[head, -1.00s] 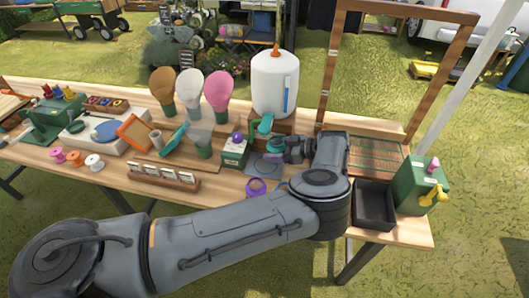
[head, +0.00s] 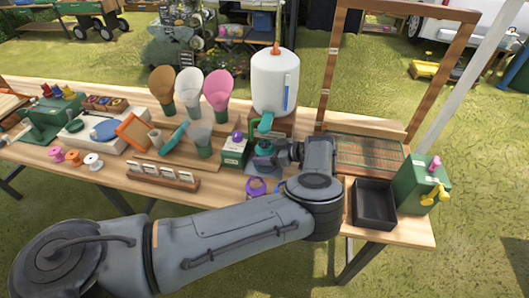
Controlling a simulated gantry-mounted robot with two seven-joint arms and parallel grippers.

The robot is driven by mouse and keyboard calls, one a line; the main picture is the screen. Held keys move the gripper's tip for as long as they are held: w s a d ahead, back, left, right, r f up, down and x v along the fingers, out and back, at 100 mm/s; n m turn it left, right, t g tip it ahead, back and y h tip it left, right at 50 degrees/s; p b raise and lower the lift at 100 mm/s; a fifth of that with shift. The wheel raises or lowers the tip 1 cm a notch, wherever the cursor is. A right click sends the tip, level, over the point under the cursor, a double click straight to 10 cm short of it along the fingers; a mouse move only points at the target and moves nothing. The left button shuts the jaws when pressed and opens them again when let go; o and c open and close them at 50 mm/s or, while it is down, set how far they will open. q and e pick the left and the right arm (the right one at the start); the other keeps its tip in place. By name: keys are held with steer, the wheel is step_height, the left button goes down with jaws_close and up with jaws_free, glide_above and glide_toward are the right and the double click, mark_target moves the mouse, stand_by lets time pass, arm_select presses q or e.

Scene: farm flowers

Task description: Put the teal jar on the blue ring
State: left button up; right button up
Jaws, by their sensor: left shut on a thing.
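My left gripper (head: 281,151) comes in from the right side of the water dispenser, with its fingers closed on the teal jar (head: 264,147). The jar is small in the view and looks upright, just below the dispenser's teal spout. Beneath it lies a flat grey-blue round piece (head: 262,167) on the table, which may be the blue ring; the jar and gripper partly cover it. I cannot tell whether the jar touches it. My right gripper does not show.
A white dispenser (head: 275,80) stands behind the jar. A green box (head: 234,152) with a purple knob is close on the left, and a purple ring (head: 256,187) is in front. A black tray (head: 374,205) and a wooden frame (head: 333,70) stand to the right.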

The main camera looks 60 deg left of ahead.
arm_select(q)
steer(key=shift+f, duration=0.25)
steer(key=o, duration=0.9)
steer(key=shift+r+p, duration=0.35)
steer(key=shift+r, duration=0.25)
steer(key=shift+w+d+r, duration=0.2)
steer(key=v, duration=1.1)
steer(key=shift+w+d+r, duration=0.1)
steer(key=shift+w, duration=0.05)
